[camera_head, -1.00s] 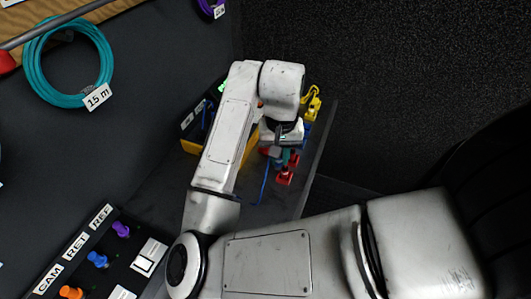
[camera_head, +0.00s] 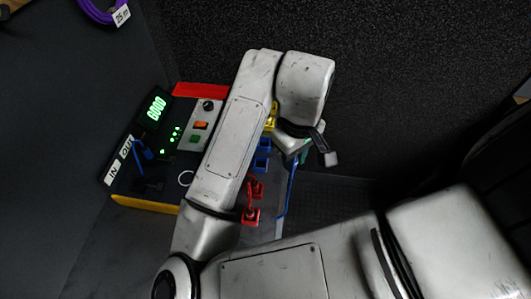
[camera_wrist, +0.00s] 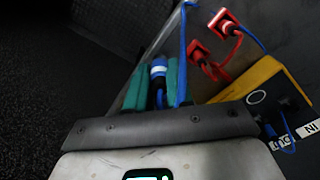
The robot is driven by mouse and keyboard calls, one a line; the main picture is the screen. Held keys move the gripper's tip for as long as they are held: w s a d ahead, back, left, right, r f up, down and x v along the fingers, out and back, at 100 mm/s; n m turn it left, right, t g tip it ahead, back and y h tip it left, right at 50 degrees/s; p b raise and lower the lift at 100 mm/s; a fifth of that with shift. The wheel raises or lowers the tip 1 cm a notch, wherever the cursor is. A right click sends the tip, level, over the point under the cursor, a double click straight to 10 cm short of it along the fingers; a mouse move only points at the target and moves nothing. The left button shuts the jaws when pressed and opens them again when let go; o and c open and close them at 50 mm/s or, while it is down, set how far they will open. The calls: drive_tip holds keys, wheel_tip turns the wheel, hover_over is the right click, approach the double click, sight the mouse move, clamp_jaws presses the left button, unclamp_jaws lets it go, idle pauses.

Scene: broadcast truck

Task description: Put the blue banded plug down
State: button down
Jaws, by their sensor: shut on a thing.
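The blue plug (camera_wrist: 158,72) with a white band sits between the teal fingers of my gripper (camera_wrist: 157,66) in the wrist view. The fingers are shut on its sides. A blue cable (camera_wrist: 183,45) runs close beside the right finger. In the head view my gripper (camera_head: 297,147) is mostly hidden behind my arm, and the plug cannot be made out. A blue cable (camera_head: 286,200) hangs below it, near the right edge of the bench.
Red connectors (camera_head: 251,216), blue ones (camera_head: 262,148) and a yellow one (camera_head: 270,118) stand in a row left of my gripper. A yellow-edged box (camera_head: 148,204) with a lit green display (camera_head: 157,108) and IN/OUT labels is farther left. Right of the bench is dark floor.

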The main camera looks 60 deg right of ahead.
drive_tip(key=w+d+f, duration=0.1)
drive_tip(key=w+f, duration=0.1)
drive_tip(key=w, duration=0.1)
drive_tip(key=w+d+f+b, duration=0.1)
drive_tip(key=w+f, duration=0.2)
drive_tip(key=w+d+f+b, duration=0.1)
drive_tip(key=w+f, duration=0.2)
drive_tip(key=w, duration=0.1)
drive_tip(key=shift+d, duration=0.25)
drive_tip(key=shift+w+f, duration=0.25)
drive_tip(key=shift+f, duration=0.05)
wheel_tip(320, 180, down, 3)
drive_tip(key=shift+w+d+r, duration=0.1)
drive_tip(key=shift+f, duration=0.25)
